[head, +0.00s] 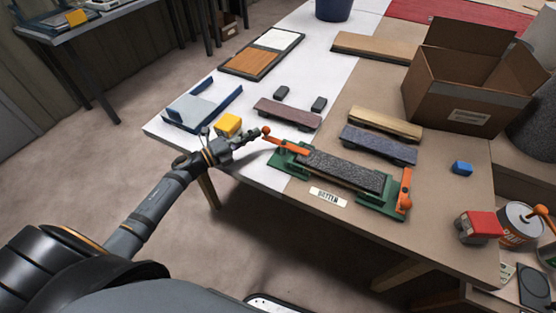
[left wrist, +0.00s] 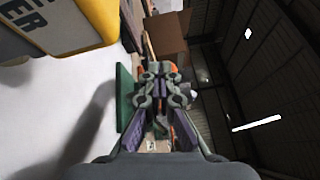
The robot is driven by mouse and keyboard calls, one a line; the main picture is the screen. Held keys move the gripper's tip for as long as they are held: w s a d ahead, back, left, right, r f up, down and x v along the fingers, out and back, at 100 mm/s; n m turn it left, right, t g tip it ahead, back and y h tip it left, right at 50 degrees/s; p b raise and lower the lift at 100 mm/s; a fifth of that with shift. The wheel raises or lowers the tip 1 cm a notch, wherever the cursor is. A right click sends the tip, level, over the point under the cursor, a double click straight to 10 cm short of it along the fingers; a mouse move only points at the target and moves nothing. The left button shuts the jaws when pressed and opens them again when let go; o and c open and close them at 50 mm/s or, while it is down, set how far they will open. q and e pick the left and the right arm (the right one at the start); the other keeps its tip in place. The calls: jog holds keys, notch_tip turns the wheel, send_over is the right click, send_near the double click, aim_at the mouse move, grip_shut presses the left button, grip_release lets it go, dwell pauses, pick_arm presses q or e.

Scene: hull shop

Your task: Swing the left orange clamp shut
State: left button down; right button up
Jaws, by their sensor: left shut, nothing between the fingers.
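The left orange clamp (head: 287,145) is a lever on the left end of a green fixture (head: 374,201). Its arm points left and outward, ending in an orange ball knob (head: 266,131). A dark, rough-topped bar (head: 345,170) lies along the fixture. The right orange clamp (head: 405,190) is at the other end. My left gripper (head: 256,135) is shut and empty, with its tips close to the knob; I cannot tell if they touch. In the left wrist view the fingers (left wrist: 161,85) hide most of the clamp, and the green fixture (left wrist: 125,97) shows beside them. My right gripper is not in view.
A yellow block (head: 228,125) stands just behind my left gripper and looms large in the left wrist view (left wrist: 62,28). A blue-railed tray (head: 203,105) is to its left. Long sanding blocks (head: 378,146) and a cardboard box (head: 465,100) lie beyond the fixture.

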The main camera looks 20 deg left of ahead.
pick_arm(q)
jog(key=shift+w+a+r, duration=0.1)
jog(key=shift+w, duration=0.1)
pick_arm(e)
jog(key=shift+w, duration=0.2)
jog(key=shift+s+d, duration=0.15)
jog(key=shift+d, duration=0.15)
pick_arm(q)
jog(key=v, duration=1.1)
jog(key=shift+s+a, duration=0.3)
jog(key=shift+s, duration=0.1)
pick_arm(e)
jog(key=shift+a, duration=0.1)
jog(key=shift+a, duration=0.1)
